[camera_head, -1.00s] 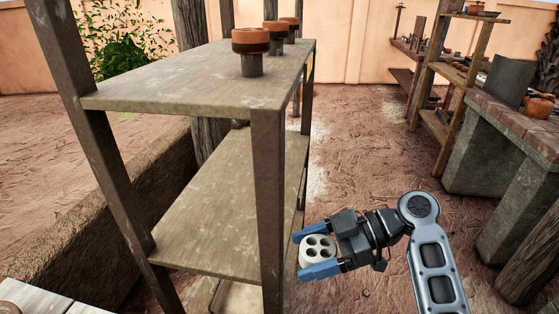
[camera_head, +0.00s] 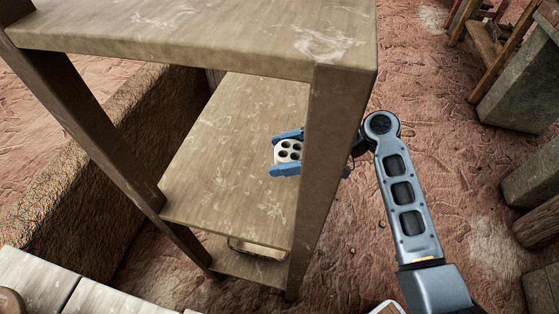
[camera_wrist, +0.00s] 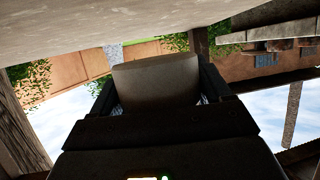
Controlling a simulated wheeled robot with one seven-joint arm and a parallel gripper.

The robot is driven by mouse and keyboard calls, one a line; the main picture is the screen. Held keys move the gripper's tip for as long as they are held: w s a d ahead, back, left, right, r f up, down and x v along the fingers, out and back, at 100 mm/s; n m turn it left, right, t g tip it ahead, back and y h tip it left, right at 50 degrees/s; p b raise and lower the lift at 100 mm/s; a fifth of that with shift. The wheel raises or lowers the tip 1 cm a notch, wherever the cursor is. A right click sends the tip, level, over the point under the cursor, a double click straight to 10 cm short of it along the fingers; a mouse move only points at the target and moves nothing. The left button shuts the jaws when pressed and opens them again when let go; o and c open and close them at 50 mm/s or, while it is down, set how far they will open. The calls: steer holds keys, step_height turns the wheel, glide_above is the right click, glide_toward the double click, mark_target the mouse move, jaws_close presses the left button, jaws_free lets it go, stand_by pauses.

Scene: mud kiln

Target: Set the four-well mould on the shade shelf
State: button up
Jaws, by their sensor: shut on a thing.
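The four-well mould (camera_head: 288,151) is a small pale block with dark round wells in its top. My gripper (camera_head: 287,153) is shut on it, with blue fingers on either side. The mould is over the right part of the shelf unit's middle board (camera_head: 225,165), between the top board and that board; I cannot tell whether it touches. The front right post hides my wrist. In the wrist view the mould (camera_wrist: 157,80) shows as a grey block between the dark fingers.
The top board (camera_head: 200,30) lies above my gripper, and the front right post (camera_head: 335,150) stands close to my arm. The middle board looks bare. A lower board (camera_head: 245,262) holds a partly hidden object. A white slatted surface (camera_head: 60,290) is at the lower left.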

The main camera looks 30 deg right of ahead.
steer(key=shift+w+a+f, duration=0.35)
steer(key=shift+f, duration=1.95)
steer(key=shift+f, duration=0.15)
steer(key=o, duration=0.9)
steer(key=shift+s+d+r, duration=0.1)
steer(key=shift+d+r, duration=0.1)
steer(key=v, duration=1.1)
steer(key=shift+s+d+r+b, duration=0.1)
steer(key=shift+s+d+b, duration=0.1)
steer(key=shift+b, duration=0.15)
